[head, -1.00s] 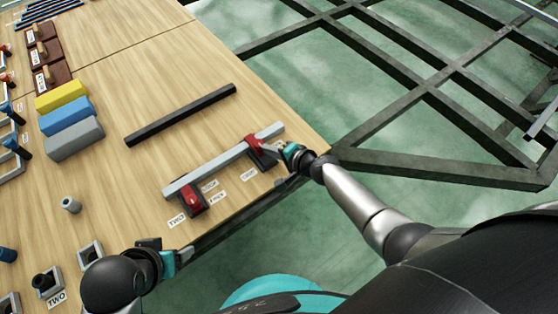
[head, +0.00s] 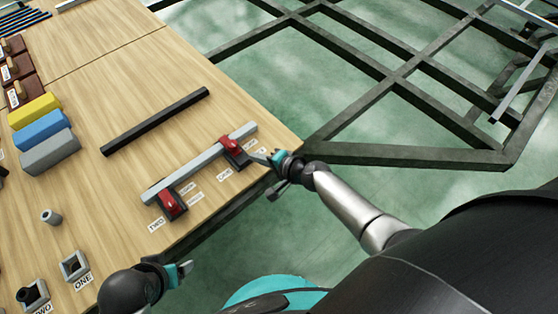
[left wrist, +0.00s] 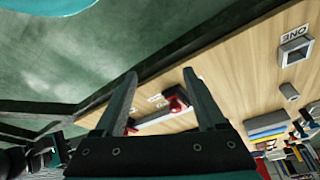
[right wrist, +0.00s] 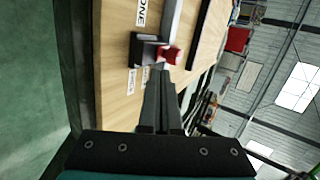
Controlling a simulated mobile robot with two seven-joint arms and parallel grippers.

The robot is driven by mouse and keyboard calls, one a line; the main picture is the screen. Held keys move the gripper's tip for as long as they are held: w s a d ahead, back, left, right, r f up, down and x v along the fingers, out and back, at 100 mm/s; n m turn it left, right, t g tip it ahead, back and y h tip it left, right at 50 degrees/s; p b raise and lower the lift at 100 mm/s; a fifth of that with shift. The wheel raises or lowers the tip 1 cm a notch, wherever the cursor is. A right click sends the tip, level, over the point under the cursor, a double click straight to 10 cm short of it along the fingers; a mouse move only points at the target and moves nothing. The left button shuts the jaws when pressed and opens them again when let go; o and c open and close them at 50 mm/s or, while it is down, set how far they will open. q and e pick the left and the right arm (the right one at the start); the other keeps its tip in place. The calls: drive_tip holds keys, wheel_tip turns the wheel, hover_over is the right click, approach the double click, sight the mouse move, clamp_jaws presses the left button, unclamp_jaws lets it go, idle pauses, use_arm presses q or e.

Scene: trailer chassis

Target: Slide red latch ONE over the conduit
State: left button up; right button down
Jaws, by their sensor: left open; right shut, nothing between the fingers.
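The pale grey conduit (head: 200,163) lies across two dark latch bases near the table's front edge. Red latch ONE (head: 230,145) is at the conduit's right part and appears to lie across its top. It also shows in the right wrist view (right wrist: 170,54), ahead of the fingertips. Red latch TWO (head: 172,204) sits on its base beside the conduit, on the near side. My right gripper (head: 266,157) is shut and empty, just to the right of latch ONE, apparently a little apart from it. My left gripper (head: 184,270) is open and empty off the table's front edge.
A black bar (head: 155,121) lies behind the conduit. Yellow, blue and grey blocks (head: 50,150) and a small grey cylinder (head: 51,217) stand to the left. Grey square sockets (head: 75,265) are at the near left. A dark metal frame (head: 400,155) lies beyond the table.

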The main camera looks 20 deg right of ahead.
use_arm(q)
wheel_tip(320, 180, down, 6)
drive_tip(key=s+g+p, duration=0.1)
drive_tip(key=s+p, duration=0.1)
drive_tip(key=shift+s+a+p, duration=0.2)
drive_tip(key=shift+s+p, duration=0.2)
use_arm(e)
drive_tip(key=v, duration=0.7)
drive_tip(key=shift+s+d, duration=0.15)
drive_tip(key=shift+d, duration=0.05)
drive_tip(key=shift+r, duration=0.1)
